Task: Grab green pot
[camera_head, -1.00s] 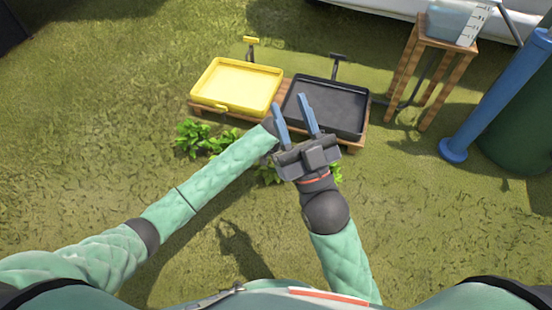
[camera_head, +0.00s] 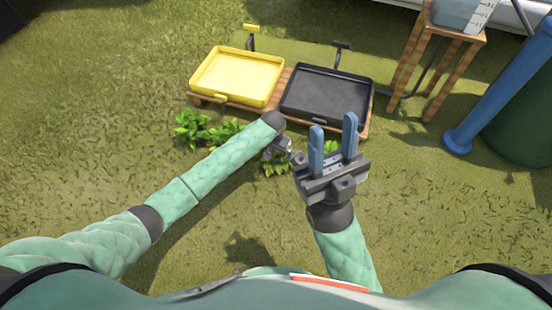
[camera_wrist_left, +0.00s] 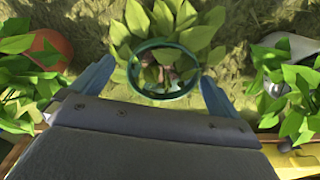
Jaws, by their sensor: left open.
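The green pot (camera_wrist_left: 163,96) shows in the left wrist view as a dark green round rim, seen from above, with a leafy plant (camera_wrist_left: 195,25) in it. My left gripper (camera_wrist_left: 157,72) is open, with one blue finger on each side of the rim; I cannot tell whether they touch it. In the head view my left gripper (camera_head: 283,149) is mostly hidden by its wrist, above leafy plants, and the green pot cannot be made out there. My right gripper (camera_head: 333,143) is open and empty, to the right of the left one.
An orange pot (camera_wrist_left: 52,44) and a grey pot (camera_wrist_left: 290,44) with plants flank the green one. A yellow tray (camera_head: 237,78) and a black tray (camera_head: 325,97) sit on a wooden base just beyond. Grass at the left is clear.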

